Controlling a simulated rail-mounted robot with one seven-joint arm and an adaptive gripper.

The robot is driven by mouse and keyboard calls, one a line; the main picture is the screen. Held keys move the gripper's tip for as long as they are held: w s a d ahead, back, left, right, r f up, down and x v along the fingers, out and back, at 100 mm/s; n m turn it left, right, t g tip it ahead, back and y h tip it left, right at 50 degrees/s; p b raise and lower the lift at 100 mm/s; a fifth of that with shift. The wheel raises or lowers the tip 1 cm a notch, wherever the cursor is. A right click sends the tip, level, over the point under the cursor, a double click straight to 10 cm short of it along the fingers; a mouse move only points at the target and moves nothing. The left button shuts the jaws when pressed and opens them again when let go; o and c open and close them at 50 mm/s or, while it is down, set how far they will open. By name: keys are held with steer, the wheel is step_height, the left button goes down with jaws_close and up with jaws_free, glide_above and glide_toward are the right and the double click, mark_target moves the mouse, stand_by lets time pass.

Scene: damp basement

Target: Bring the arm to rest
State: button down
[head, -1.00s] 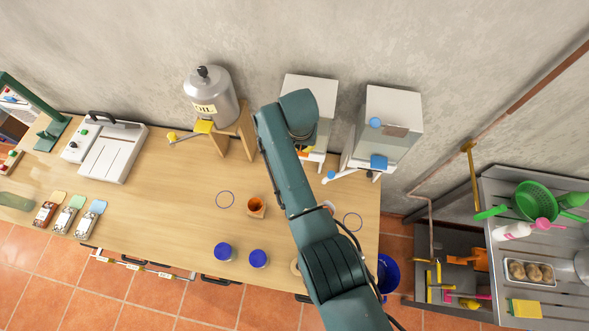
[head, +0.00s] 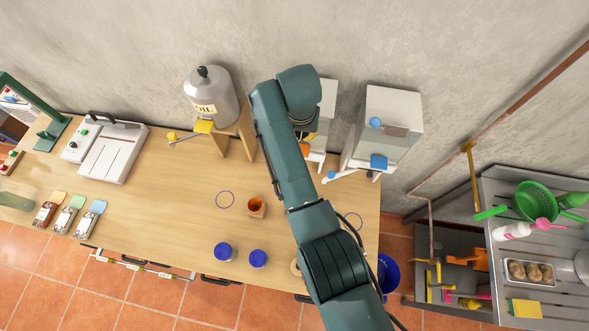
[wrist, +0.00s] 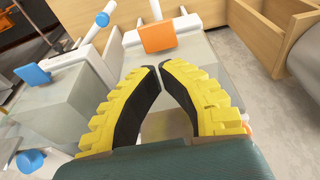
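My arm (head: 285,160) rises from the lower right of the head view and bends over near the left clear dispenser (head: 326,105). My gripper (wrist: 160,68) shows in the wrist view with yellow fingers and black pads. The fingertips come together at the front with only a sliver between them, and the curved pads leave an empty gap behind. The gripper holds nothing and is above the dispenser with the orange lever (wrist: 157,38). In the head view the arm hides most of the gripper.
A second dispenser with a blue lever (head: 379,162) stands to the right. The oil canister (head: 212,100) on its wooden stand is to the left. A brown cup (head: 256,205) and two blue-lidded jars (head: 223,251) stand on the table (head: 165,200). The table's middle left is mostly clear.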

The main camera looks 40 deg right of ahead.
stand_by(0.4)
steer(key=w+a+n+t, duration=0.15)
steer(key=w+a, duration=0.25)
steer(key=a, duration=0.5)
steer(key=w+a+r+n+t, duration=0.45)
steer(key=a+r+t, duration=0.35)
steer(key=r, duration=0.4)
steer(key=s+a+r+n+t, duration=0.1)
steer(key=s+a+r+t, duration=0.1)
steer(key=r, duration=0.7)
steer(key=s+a+r+n+t, duration=0.2)
steer(key=s+r+t, duration=0.3)
steer(key=r, duration=0.5)
steer(key=s+a+r+n+t+y, duration=0.1)
steer(key=s+a+r+t, duration=0.1)
steer(key=s+r+t, duration=0.2)
step_height(320, 180, up, 6)
steer(key=s, duration=0.3)
steer(key=shift+w+f+t, duration=0.1)
steer(key=shift+t, duration=0.15)
